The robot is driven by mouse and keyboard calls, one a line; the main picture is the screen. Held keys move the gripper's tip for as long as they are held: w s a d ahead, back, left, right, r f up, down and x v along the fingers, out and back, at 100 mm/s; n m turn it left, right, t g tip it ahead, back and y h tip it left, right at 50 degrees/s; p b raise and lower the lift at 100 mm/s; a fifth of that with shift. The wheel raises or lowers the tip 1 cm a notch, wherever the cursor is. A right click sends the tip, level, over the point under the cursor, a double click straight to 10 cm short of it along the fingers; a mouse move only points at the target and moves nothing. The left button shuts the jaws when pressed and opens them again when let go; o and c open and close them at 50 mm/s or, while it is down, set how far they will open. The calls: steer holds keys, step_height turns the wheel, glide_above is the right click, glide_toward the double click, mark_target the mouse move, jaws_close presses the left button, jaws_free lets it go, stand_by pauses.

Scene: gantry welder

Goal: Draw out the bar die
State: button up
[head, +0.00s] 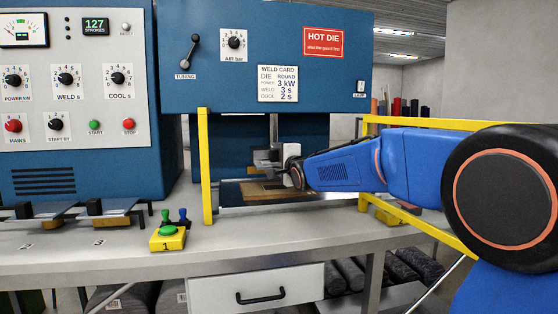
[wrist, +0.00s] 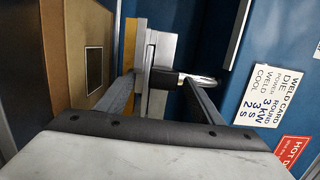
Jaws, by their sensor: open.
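In the wrist view a metal bar piece, apparently the bar die (wrist: 157,50), has a tan strip along its lower edge. A dark handle-like part with a shiny rounded end (wrist: 200,80) crosses in front of it. My gripper (wrist: 165,88) is open, with one finger on each side of this part; I cannot tell whether either finger touches. In the head view my gripper (head: 278,168) reaches in from the right at the grey die holder (head: 266,157) under the press head. The arm's wrist hides part of the die there.
A brown work board (head: 254,191) lies on the press bed below. Yellow guard posts (head: 207,165) flank the opening, with a yellow rail (head: 440,123) on the right. The blue press head (head: 270,90) hangs above. A yellow button box (head: 167,238) stands at the bench front.

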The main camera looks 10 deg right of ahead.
steer(key=c, duration=1.4)
jaws_close()
steer(key=shift+r, duration=0.1)
steer(key=shift+s, duration=0.1)
steer(key=s, duration=1.9)
steer(key=shift+s, duration=0.4)
stand_by(2.3)
